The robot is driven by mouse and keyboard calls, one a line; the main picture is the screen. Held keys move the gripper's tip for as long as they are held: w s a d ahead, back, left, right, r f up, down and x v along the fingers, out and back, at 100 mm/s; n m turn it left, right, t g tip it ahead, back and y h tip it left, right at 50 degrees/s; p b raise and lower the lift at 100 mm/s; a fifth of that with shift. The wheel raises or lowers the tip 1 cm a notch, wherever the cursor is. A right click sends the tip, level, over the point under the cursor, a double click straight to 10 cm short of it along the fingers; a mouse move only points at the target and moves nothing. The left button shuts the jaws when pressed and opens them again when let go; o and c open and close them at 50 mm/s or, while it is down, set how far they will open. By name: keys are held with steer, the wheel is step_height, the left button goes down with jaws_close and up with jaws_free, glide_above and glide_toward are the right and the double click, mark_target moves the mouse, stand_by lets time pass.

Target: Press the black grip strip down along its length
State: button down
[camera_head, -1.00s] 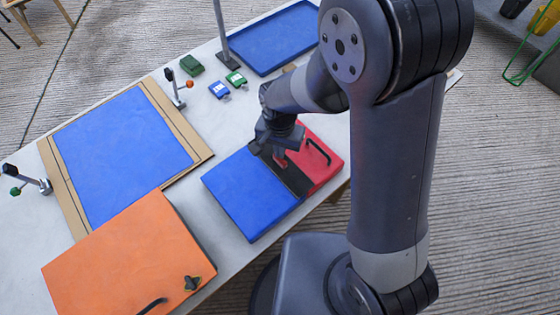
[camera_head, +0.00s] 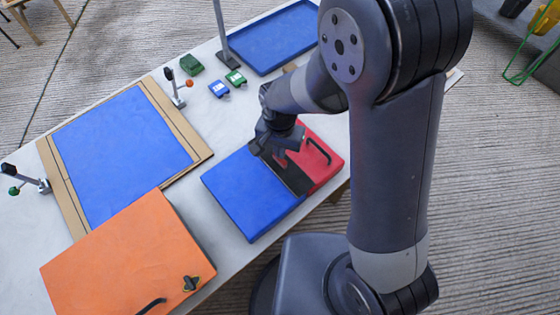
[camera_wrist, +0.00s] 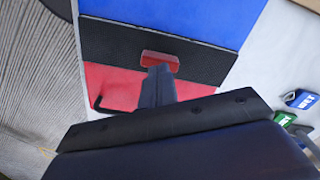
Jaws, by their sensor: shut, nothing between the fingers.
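The black grip strip (camera_head: 293,179) lies flat between a blue pad (camera_head: 247,195) and a red pad (camera_head: 325,160) on the table. In the wrist view the strip (camera_wrist: 110,43) runs across the picture between blue and red. My gripper (camera_head: 279,156) is shut and points down at the far part of the strip. In the wrist view its fingertips (camera_wrist: 160,62) are over the strip, with a small red piece at the tip. Whether the tip touches the strip I cannot tell. The gripper hides the strip's far end in the head view.
A black handle (camera_head: 319,151) stands up on the red pad beside the strip. An orange panel (camera_head: 125,260), a framed blue sheet (camera_head: 120,150), a blue tray (camera_head: 270,40) and small blue (camera_head: 219,89) and green (camera_head: 236,78) items lie on the table.

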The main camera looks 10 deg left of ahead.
steer(key=shift+f+b, duration=0.45)
steer(key=shift+f, duration=0.1)
steer(key=shift+r, duration=0.2)
steer(key=shift+r+p, duration=2.3)
steer(key=shift+r, duration=0.6)
